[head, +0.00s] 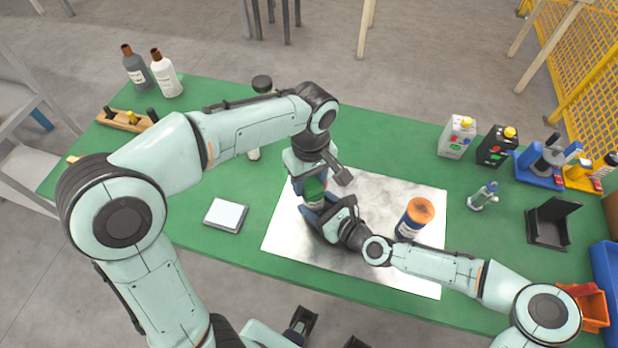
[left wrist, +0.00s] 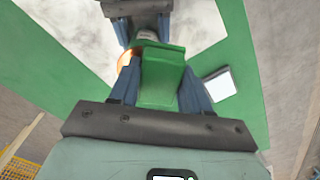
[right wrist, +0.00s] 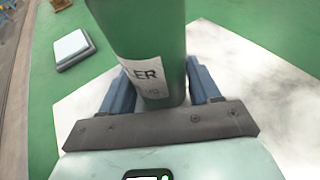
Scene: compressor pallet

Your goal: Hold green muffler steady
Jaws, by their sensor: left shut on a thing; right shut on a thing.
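The green muffler (head: 314,190) stands roughly upright above the metal sheet (head: 280,232), partly hidden by both grippers in the head view. My left gripper (head: 311,181) comes from above and is shut on its upper part; the left wrist view shows the green body (left wrist: 160,78) between the blue fingers. My right gripper (head: 322,212) comes from the right and is shut on its lower part. In the right wrist view the muffler (right wrist: 145,35) has a white label with part of a word and sits between the fingers. I cannot tell whether its base touches the sheet.
A blue can with an orange top (head: 415,217) stands on the sheet close to my right forearm. A white-topped square pad (head: 225,215) lies on the green table at left. Bottles (head: 165,75), boxes (head: 457,137) and a black holder (head: 549,225) stand farther out.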

